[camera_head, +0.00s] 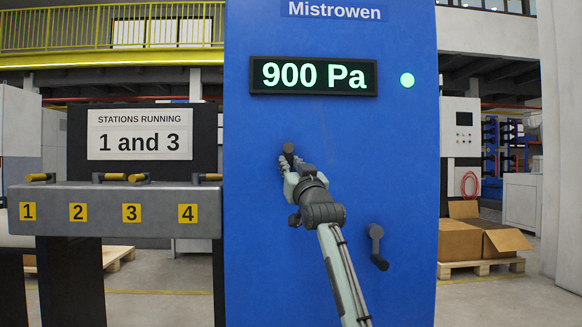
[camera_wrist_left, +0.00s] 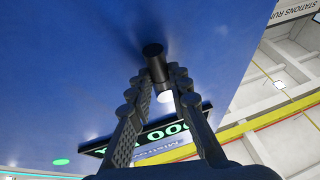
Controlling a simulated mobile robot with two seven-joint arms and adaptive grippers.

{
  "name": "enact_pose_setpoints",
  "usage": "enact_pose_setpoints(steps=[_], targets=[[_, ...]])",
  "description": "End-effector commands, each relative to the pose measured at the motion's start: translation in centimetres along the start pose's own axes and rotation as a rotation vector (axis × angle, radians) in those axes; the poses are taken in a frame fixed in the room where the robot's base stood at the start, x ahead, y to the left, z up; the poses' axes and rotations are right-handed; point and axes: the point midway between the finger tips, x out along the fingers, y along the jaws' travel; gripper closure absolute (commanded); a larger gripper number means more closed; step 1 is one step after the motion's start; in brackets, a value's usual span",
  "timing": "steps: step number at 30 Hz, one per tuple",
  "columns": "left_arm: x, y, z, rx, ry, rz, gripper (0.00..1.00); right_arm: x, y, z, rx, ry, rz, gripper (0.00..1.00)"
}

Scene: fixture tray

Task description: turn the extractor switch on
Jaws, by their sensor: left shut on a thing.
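A blue panel (camera_head: 330,125) marked Mistrowen carries a dark knob (camera_head: 288,148), which has no label that I can see; I cannot tell for sure that it is the extractor switch. My left gripper (camera_head: 289,163) is at this knob. In the left wrist view the fingers of the left gripper (camera_wrist_left: 160,78) are shut on the knob (camera_wrist_left: 153,56), one on each side. A dark crank-like handle (camera_head: 376,240) sits lower right on the panel. The display (camera_head: 313,76) reads 900 Pa and a round green light (camera_head: 407,80) is lit. My right gripper is not in view.
A grey bench (camera_head: 160,198) at left has stations numbered 1 to 4 with yellow-and-black handles. A sign (camera_head: 140,133) above reads "Stations running 1 and 3". Cardboard boxes (camera_head: 463,238) stand on a pallet at right. The panel around the knob is clear.

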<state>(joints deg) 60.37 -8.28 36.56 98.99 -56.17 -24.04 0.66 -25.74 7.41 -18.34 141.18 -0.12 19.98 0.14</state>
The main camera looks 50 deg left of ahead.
Motion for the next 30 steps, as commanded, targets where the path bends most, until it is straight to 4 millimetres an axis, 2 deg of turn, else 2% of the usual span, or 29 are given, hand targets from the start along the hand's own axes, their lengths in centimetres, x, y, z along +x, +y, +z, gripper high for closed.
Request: enact_pose_setpoints(steps=[6, 7, 11, 19, 23, 26, 30], targets=[[0.0, 0.1, 0.1, -0.003, -0.003, 0.002, 1.0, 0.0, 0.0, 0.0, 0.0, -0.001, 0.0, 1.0], [0.0, 0.1, 0.1, -0.003, -0.003, 0.002, 0.78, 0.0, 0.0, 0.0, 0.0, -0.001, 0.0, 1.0], [0.0, 0.1, 0.0, -0.002, -0.002, 0.002, 0.62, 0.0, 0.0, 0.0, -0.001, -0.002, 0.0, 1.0], [0.0, 0.0, 0.0, -0.001, -0.001, 0.001, 0.61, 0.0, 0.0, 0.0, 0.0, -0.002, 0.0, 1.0], [-0.7, 0.1, 0.0, -0.001, -0.001, 0.002, 0.61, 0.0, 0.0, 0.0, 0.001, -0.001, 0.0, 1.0], [-2.2, 0.1, 0.1, -0.001, -0.002, 0.002, 0.61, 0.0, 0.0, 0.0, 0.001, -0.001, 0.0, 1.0], [-5.2, 0.1, 0.1, -0.001, -0.003, 0.003, 0.61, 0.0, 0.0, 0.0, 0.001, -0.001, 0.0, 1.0]])
